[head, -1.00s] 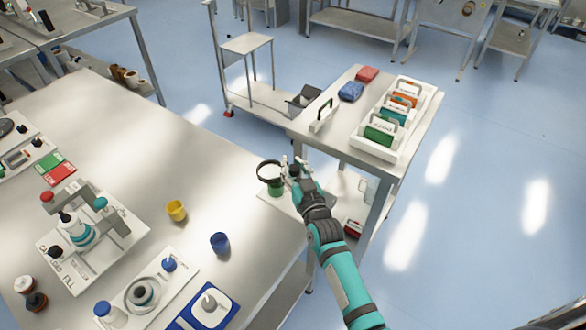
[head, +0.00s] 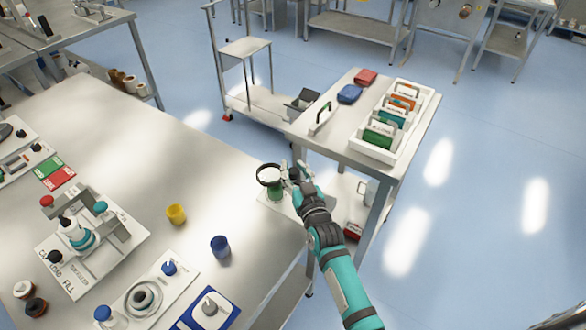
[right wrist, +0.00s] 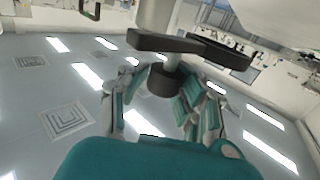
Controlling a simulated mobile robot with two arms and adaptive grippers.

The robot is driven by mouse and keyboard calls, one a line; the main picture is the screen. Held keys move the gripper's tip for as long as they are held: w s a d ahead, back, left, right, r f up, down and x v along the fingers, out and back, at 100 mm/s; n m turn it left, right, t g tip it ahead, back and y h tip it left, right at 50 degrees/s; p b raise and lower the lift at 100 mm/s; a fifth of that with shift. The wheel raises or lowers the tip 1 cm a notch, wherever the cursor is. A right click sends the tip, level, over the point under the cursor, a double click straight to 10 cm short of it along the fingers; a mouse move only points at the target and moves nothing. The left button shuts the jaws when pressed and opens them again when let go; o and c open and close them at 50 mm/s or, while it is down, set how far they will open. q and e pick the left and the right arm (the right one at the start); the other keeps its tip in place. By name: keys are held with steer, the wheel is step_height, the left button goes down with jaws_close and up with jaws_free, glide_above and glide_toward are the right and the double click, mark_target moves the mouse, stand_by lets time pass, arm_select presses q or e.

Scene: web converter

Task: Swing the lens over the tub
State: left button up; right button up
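The lens (head: 269,175) is a round dark-rimmed ring at the right corner of the large steel table in the head view. The green tub (head: 276,192) stands just below it in the picture, and the ring overlaps the tub's upper part. My right gripper (head: 290,173) is at the right side of the lens, touching it or very near. Its fingers are small and partly hidden, so its closure is unclear. In the right wrist view a dark ring and bar (right wrist: 215,50), likely the lens and its arm, show near the top. My left gripper is out of view.
A yellow cup (head: 176,214) and a blue cup (head: 220,246) stand left of the lens. A filling stand (head: 85,235) is further left. A side table (head: 335,140) behind carries a white rack (head: 373,148) of coloured holders. The table's middle is clear.

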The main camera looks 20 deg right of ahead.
steer(key=o, duration=0.4)
steer(key=shift+s+d, duration=0.1)
steer(key=shift+s, duration=0.1)
steer(key=shift+w, duration=0.15)
steer(key=s, duration=1.2)
steer(key=shift+d, duration=0.2)
